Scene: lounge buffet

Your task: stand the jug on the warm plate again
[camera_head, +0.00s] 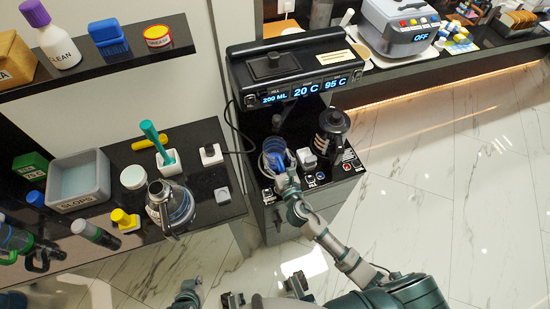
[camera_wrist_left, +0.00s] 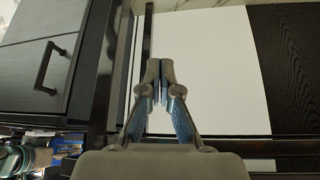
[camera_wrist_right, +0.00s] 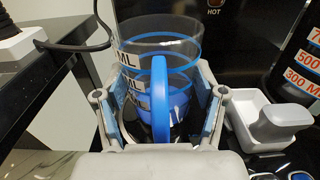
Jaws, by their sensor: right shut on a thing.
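My right gripper (camera_wrist_right: 160,112) is shut around a clear measuring jug (camera_wrist_right: 165,40) with blue rings and a blue handle facing me. In the head view this jug (camera_head: 275,150) is upright at the front left of the black dispenser; whether its base touches the surface is hidden. A dark, black-lidded jug (camera_head: 331,124) with red volume marks stands to its right. A glass carafe (camera_head: 178,208) with a metal rim stands on the left counter. I cannot tell which surface is the warm plate. My left gripper (camera_wrist_left: 160,72) is shut and empty, its fingertips together.
The black dispenser (camera_head: 295,68) shows 200 ML, 20 C and 95 C. The left counter holds a grey slops basin (camera_head: 80,180), a white pot with a green handle (camera_head: 167,160) and a yellow-topped item (camera_head: 124,219).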

